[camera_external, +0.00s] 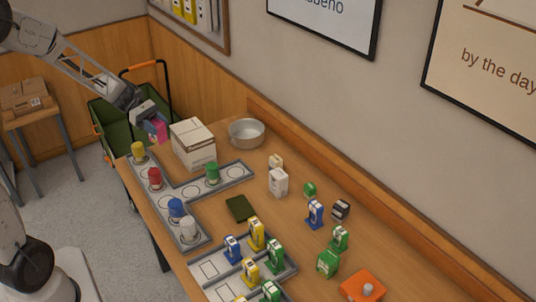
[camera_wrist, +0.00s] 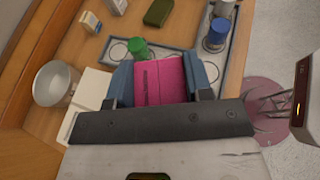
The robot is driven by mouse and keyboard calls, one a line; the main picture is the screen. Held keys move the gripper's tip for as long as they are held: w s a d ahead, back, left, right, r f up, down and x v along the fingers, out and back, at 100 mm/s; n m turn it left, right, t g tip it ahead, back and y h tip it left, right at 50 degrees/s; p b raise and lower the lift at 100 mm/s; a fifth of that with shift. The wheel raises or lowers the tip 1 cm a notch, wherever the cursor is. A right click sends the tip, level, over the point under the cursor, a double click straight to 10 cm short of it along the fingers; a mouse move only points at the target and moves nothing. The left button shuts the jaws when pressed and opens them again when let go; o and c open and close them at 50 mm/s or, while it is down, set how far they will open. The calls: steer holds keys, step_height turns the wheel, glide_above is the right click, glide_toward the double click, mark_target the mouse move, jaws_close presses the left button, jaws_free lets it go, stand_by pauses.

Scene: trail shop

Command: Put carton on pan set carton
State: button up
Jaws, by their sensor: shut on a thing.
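A pink carton (camera_wrist: 160,82) is between the two blue fingers of my gripper (camera_wrist: 162,90), which is shut on it. In the external view the pink carton (camera_external: 159,132) and my gripper (camera_external: 153,126) are in the air at the table's far left end, just left of the large white carton. That white box, which looks like the pan set carton (camera_external: 193,144), stands on the table with a flat closed top. In the wrist view the pan set carton (camera_wrist: 92,92) is partly hidden behind my gripper and the pink carton.
A metal pan (camera_external: 246,132) stands just right of the white box. A grey tray (camera_external: 232,174) with colored canisters lies in front of it. Several small boxes and bottles stand farther right, with an orange box (camera_external: 362,287). A green cart (camera_external: 128,112) is beyond the table's left end.

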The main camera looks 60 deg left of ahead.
steer(key=shift+w, duration=0.1)
stand_by(0.3)
glide_above(192, 131)
steer(key=f, duration=0.2)
steer(key=shift+d+r, duration=0.1)
steer(key=shift+r, duration=0.15)
stand_by(0.4)
steer(key=shift+f, duration=1.75)
steer(key=shift+f, duration=0.15)
steer(key=o, duration=1.1)
steer(key=shift+c, duration=0.2)
